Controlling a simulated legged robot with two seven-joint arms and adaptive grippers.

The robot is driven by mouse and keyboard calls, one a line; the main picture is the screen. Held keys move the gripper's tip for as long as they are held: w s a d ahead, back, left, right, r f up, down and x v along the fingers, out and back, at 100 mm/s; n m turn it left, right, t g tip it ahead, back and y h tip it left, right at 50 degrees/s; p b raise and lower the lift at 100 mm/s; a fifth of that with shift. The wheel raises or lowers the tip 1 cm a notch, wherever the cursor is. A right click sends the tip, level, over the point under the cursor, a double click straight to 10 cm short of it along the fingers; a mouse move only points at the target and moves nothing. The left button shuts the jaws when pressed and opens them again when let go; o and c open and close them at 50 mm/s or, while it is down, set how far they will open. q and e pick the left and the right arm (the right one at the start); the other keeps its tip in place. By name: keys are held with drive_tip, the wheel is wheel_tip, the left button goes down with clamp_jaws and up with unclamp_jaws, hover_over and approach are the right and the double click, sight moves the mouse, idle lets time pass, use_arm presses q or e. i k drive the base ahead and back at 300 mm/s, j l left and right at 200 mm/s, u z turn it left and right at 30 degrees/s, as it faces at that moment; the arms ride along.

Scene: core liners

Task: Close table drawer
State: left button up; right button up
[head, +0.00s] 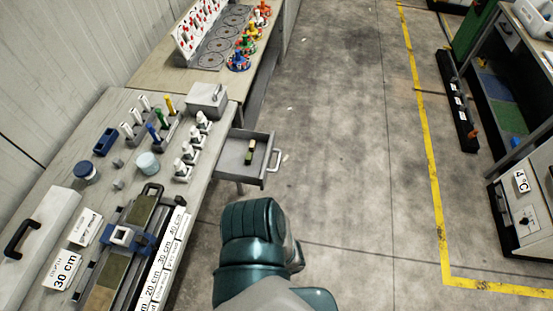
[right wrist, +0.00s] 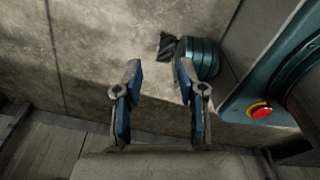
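The table drawer (head: 262,137) is pulled out from the right side of the workbench (head: 224,142) in the head view. It is a grey box with a light bar handle (head: 278,161) on its front. A small green and tan object (head: 250,153) lies inside it. My right gripper (right wrist: 159,75) shows in the right wrist view, its two blue-padded fingers apart with nothing between them. Neither gripper shows in the head view. The drawer does not show in the right wrist view, so I cannot tell the right gripper's distance from it.
The bench holds a grey lidded box (head: 207,98), white bottles (head: 183,166), a core liner tray (head: 140,235) and a case with a black handle (head: 38,230). Another bench (head: 150,76) stands behind. The concrete floor (head: 340,140) right of the drawer is clear.

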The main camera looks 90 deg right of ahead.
sight(230, 165)
drive_tip(key=z, duration=0.5)
drive_tip(key=j+z, duration=0.1)
drive_tip(key=z, duration=0.35)
drive_tip(key=k+z, duration=0.1)
drive_tip(key=z, duration=0.9)
drive_tip(key=k+z, duration=0.1)
drive_tip(key=z, duration=0.85)
drive_tip(key=k+l, duration=0.05)
